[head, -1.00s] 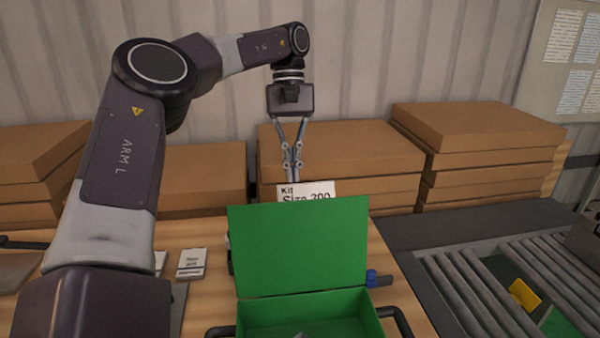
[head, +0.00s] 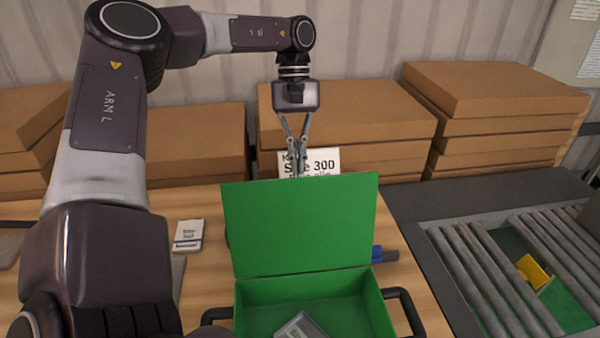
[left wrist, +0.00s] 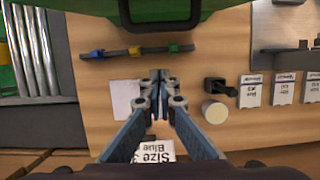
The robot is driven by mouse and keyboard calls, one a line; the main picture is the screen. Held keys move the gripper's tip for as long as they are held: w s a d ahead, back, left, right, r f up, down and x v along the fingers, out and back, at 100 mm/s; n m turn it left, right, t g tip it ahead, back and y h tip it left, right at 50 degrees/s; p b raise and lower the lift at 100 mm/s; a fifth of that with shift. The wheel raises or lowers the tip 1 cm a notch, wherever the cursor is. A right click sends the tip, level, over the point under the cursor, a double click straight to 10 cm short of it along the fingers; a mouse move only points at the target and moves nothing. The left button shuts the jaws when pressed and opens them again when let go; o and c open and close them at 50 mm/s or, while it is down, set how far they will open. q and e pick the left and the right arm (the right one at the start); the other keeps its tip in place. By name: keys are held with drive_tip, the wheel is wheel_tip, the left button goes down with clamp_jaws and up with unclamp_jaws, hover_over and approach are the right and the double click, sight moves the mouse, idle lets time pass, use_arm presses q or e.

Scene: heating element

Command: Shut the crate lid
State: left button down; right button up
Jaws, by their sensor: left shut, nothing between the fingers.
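The green crate (head: 310,290) stands on the wooden table with its green lid (head: 300,226) raised, roughly upright at the back edge. A grey object (head: 300,327) lies inside the crate. My left gripper (head: 299,172) is shut and empty, pointing down just behind the top edge of the lid. Its fingertips are partly hidden by the lid in the head view. In the left wrist view the shut fingers (left wrist: 160,78) are over the table, with the green crate (left wrist: 220,15) at the top edge. My right gripper is not in view.
A roller conveyor (head: 480,280) is at the right. A white cup (left wrist: 215,111) stands on the table.

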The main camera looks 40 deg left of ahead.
use_arm(q)
drive_tip(key=s+d, duration=0.1)
drive_tip(key=s+d+p, duration=0.1)
drive_tip(key=d, duration=0.1)
drive_tip(key=shift+s+d+f, duration=0.15)
drive_tip(key=shift+s+f, duration=0.15)
drive_tip(key=shift+s, duration=0.1)
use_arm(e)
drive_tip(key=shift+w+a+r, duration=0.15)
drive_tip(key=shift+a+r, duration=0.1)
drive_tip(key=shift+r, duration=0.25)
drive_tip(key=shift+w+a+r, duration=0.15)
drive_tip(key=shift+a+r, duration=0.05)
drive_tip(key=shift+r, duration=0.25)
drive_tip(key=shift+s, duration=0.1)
